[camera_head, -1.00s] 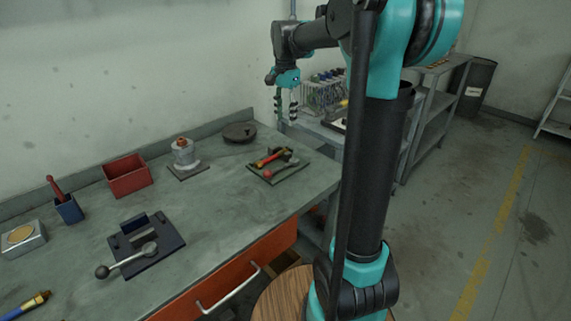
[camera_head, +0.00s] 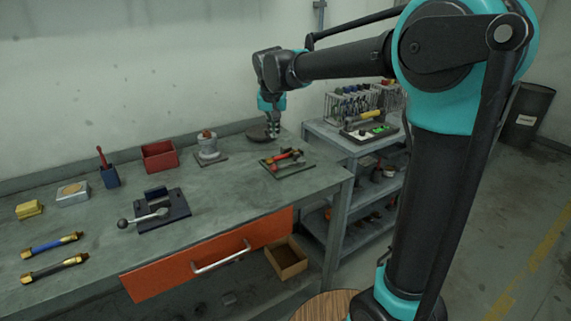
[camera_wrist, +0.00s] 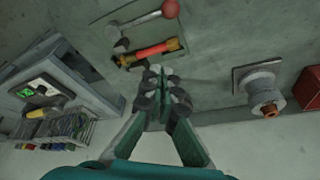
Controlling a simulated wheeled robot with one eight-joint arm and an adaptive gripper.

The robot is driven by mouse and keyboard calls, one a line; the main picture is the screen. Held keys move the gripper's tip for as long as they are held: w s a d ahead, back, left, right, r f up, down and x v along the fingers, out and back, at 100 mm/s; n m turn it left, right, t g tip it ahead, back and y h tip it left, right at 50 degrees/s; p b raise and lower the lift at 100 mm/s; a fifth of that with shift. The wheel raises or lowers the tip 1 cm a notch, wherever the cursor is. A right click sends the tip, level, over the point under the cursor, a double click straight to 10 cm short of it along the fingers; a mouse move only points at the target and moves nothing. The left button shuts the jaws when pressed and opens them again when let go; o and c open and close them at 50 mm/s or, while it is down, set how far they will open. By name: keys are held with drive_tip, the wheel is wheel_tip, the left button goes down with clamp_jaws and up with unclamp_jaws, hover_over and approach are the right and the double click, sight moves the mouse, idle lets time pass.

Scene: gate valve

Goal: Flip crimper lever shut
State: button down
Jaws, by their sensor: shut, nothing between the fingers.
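A flat plate (camera_head: 297,167) near the right end of the bench carries a red hose with brass ends (camera_head: 284,155) and a grey lever with a red ball knob. In the wrist view the red knob (camera_wrist: 171,9) and the lever (camera_wrist: 142,19) lie low beside the hose (camera_wrist: 150,53). A dark blue fixture (camera_head: 172,203) farther left has a lever with a grey ball (camera_head: 123,223). I cannot tell for certain which is the crimper. My gripper (camera_head: 274,132) points down, shut and empty, above the bench's back right, behind the plate and apart from it.
A round dark disc (camera_head: 260,133) lies below and left of my gripper. A valve-like part (camera_head: 207,147), a red bin (camera_head: 159,155) and a blue cup (camera_head: 109,176) stand along the wall. A shelf with a rack (camera_head: 352,105) is at right.

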drive_tip(key=shift+s+a, duration=0.1)
drive_tip(key=shift+s, duration=0.1)
drive_tip(key=x, duration=1)
drive_tip(key=shift+w, duration=0.1)
drive_tip(key=s, duration=0.2)
drive_tip(key=shift+s+f, duration=0.15)
drive_tip(key=shift+s, duration=0.1)
drive_tip(key=shift+s+f, duration=0.2)
drive_tip(key=shift+s, duration=0.55)
drive_tip(key=shift+s, duration=0.1)
